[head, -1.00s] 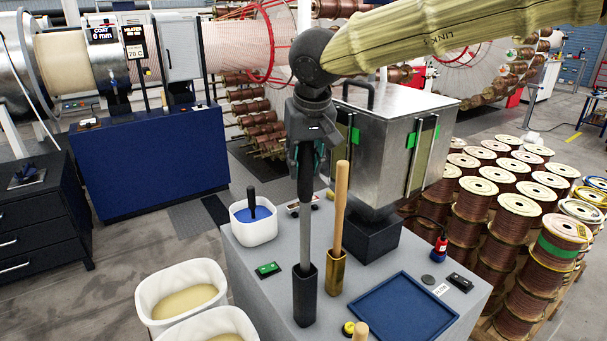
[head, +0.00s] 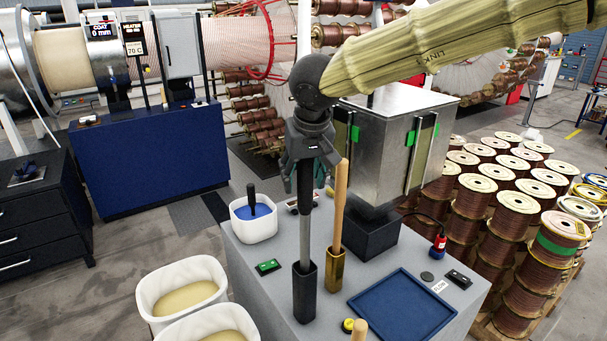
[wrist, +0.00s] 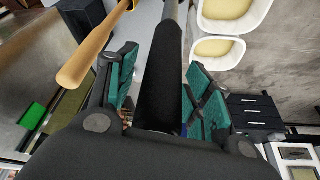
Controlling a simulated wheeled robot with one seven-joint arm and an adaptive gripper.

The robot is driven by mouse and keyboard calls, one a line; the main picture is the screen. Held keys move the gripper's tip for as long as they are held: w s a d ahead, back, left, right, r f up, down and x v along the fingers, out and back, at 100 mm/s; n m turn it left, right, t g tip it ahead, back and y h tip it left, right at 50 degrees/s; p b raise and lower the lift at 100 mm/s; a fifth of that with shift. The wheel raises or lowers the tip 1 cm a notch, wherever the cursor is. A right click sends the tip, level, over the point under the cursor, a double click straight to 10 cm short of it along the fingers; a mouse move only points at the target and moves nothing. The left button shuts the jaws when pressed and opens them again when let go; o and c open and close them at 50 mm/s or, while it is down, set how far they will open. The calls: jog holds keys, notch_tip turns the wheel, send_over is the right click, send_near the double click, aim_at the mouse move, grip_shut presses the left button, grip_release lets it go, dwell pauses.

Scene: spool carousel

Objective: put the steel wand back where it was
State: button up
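The steel wand (head: 305,236) has a grey shaft and a black handle. It stands upright in the black square holder (head: 304,296) on the grey table. My gripper (head: 311,160) is around the top of the handle, with its fingers spread. In the wrist view, the black handle (wrist: 161,75) lies between the two green-padded fingers, with a gap visible on each side. The wand's lower end is hidden inside the holder.
A wooden-handled tool (head: 340,205) stands in a brass holder (head: 335,272) just right of the wand. A blue tray (head: 403,306), a white tub (head: 254,228) and a steel box (head: 385,150) are also on the table. White bins (head: 180,290) stand at its left.

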jog(key=b+v, duration=0.1)
jog(key=v, duration=1.1)
jog(key=shift+b, duration=0.35)
jog(key=shift+r, duration=0.1)
